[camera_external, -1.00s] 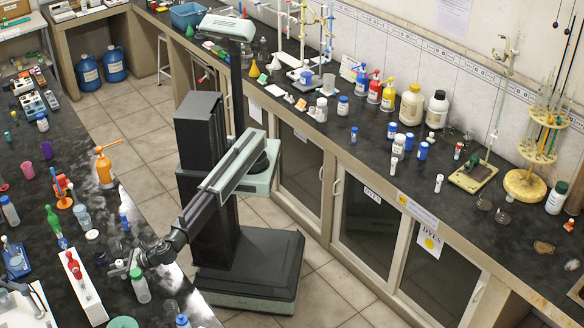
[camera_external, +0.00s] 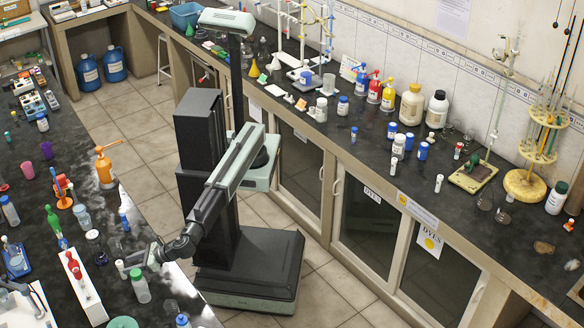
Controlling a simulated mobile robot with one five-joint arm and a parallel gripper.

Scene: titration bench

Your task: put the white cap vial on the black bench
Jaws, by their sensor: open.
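A small vial with a white cap (camera_external: 121,269) stands upright on the black bench (camera_external: 62,150) at the lower left, close to the end of my arm. My gripper (camera_external: 135,262) is open, low over the bench, just to the right of this vial. A small gap seems to lie between the vial and the fingers, but the fingers are too small to see clearly.
A white rack with a red bottle (camera_external: 76,268) is to the left. The bench edge is to the right.

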